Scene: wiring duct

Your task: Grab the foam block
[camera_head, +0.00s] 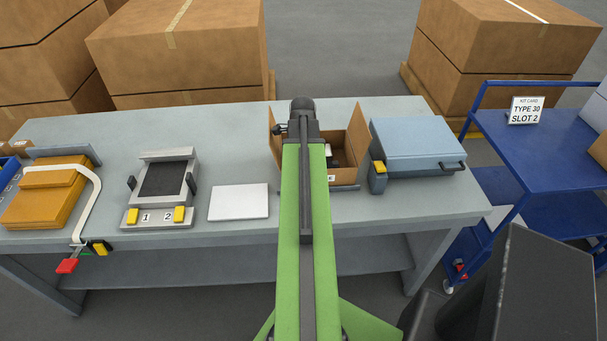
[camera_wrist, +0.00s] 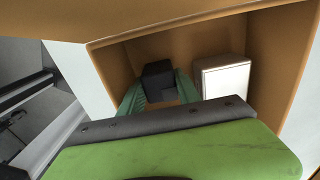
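A dark block (camera_wrist: 159,80), which looks like the foam block, stands inside an open cardboard box (camera_head: 346,174). The box also fills the wrist view (camera_wrist: 215,42). My gripper (camera_wrist: 160,82) reaches down into the box. Its two teal fingers are spread, one on each side of the dark block. I cannot tell whether either finger touches it. A white-faced block (camera_wrist: 224,80) stands to the right of the right finger. In the head view my green arm hides the gripper and much of the box inside.
On the table (camera_head: 235,255) are a blue case (camera_head: 415,140) right of the box, a white plate (camera_head: 238,202), a numbered fixture (camera_head: 163,190) and an orange stack (camera_head: 48,195). A blue cart (camera_head: 540,150) stands right. The box walls are close around my gripper.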

